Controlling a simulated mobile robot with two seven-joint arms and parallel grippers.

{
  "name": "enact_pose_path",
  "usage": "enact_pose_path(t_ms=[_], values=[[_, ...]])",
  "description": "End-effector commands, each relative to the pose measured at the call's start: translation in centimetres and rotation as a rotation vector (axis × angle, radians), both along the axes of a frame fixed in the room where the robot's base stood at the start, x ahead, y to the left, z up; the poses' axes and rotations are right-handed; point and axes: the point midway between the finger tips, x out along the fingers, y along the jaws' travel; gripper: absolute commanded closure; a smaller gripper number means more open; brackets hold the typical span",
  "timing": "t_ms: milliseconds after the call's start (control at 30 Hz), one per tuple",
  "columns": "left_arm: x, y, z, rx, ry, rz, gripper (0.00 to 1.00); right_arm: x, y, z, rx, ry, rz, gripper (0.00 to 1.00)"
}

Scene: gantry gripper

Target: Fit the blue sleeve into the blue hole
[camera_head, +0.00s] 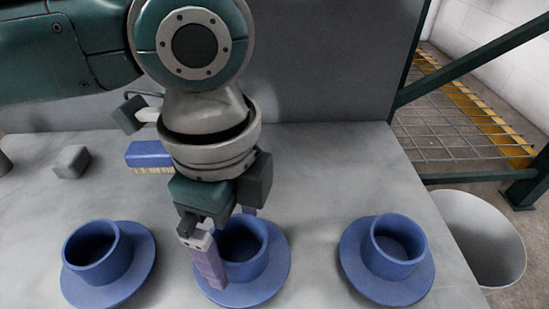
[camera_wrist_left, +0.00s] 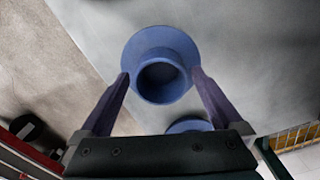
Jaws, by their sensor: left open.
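Three alike blue flanged sleeves stand upright in a row on the grey table: left (camera_head: 108,262), middle (camera_head: 262,283) and right (camera_head: 388,262). My left gripper (camera_head: 228,248) is open, pointing down at the middle sleeve. Its near finger shows in front of that sleeve's rim and partly hides it; the far finger is mostly hidden. In the left wrist view a blue sleeve (camera_wrist_left: 160,38) lies between the spread fingertips (camera_wrist_left: 161,74); contact cannot be told. Another sleeve (camera_wrist_left: 188,126) is partly hidden by the gripper body. No separate blue hole can be made out. My right gripper is not in view.
A blue brush (camera_head: 148,152) with pale bristles lies behind my wrist on the table (camera_head: 320,165). A grey block (camera_head: 72,161) is at the left. A white bin (camera_head: 488,235) stands beyond the table's right edge, near a green frame (camera_head: 470,62).

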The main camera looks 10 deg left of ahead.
Motion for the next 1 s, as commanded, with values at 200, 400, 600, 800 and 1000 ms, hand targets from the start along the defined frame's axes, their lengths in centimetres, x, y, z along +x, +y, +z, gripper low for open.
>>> enact_pose_path(t_ms=[200,400,600,800,1000], values=[[-0.01,-0.01,-1.5,-0.001,-0.001,0.0,0.0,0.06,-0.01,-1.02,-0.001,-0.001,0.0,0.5],[-0.02,-0.01,-1.43,0.0,-0.001,0.0,0.11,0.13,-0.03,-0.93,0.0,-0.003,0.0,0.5],[-0.02,0.0,-1.43,0.0,-0.001,0.0,0.34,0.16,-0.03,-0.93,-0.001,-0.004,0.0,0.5],[-0.02,0.0,-1.43,0.0,-0.001,0.0,0.56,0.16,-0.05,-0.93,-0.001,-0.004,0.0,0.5],[-0.02,0.01,-1.43,0.0,-0.001,0.0,0.79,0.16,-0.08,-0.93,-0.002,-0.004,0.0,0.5]])
